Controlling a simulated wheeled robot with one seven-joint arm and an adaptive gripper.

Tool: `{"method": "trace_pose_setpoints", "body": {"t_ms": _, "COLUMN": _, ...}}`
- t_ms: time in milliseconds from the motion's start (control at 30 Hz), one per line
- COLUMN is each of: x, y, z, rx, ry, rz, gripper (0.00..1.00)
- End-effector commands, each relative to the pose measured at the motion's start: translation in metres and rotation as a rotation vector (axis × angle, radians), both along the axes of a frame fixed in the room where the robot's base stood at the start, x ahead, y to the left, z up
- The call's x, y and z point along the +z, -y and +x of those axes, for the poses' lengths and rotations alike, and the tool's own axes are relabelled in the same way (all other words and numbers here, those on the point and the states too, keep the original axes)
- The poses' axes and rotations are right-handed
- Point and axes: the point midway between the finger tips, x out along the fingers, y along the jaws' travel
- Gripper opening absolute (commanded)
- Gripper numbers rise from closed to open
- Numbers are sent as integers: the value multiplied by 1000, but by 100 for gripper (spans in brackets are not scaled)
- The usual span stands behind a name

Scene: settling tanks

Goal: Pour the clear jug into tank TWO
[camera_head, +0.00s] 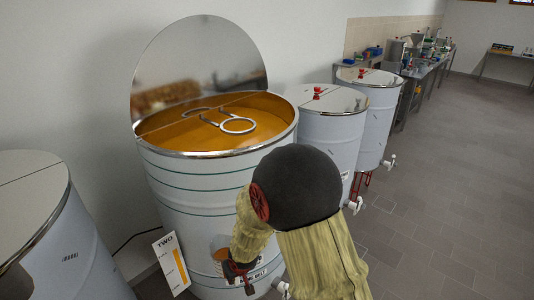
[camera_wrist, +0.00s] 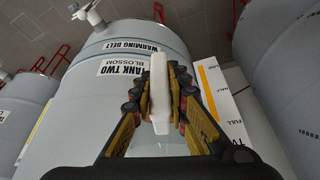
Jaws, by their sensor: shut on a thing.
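Tank TWO (camera_head: 190,180) is a large white drum with green bands. Half its lid (camera_head: 198,60) stands raised at the back, and amber liquid (camera_head: 200,130) shows inside. Its label (camera_wrist: 122,68) reads "TANK TWO BLOSSOM" in the wrist view. My gripper (camera_head: 236,270) is low in front of the tank's side, well below the rim. In the wrist view my gripper (camera_wrist: 160,92) is shut on a white upright handle (camera_wrist: 160,85). The clear jug (camera_head: 219,248) shows small beside my gripper in the head view; its contents are hard to tell.
A card marked TWO (camera_head: 171,263) leans at the tank's lower left. A metal double-ring piece (camera_head: 238,125) sits at the tank's opening. Another tank (camera_head: 50,230) stands at left, two closed tanks (camera_head: 332,130) (camera_head: 368,110) at right. Open floor (camera_head: 450,200) lies right.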

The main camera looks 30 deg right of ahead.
Motion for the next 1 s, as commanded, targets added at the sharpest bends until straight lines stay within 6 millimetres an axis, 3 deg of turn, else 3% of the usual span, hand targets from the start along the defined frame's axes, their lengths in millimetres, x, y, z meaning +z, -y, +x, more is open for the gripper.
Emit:
{"method": "trace_pose_setpoints", "body": {"t_ms": 33, "x": 23, "y": 0, "z": 0, "rx": 0, "ry": 1, "rz": 0, "gripper": 0}}
{"method": "trace_pose_setpoints", "body": {"t_ms": 1000, "x": 248, "y": 0, "z": 0, "rx": 0, "ry": 1, "rz": 0, "gripper": 0}}
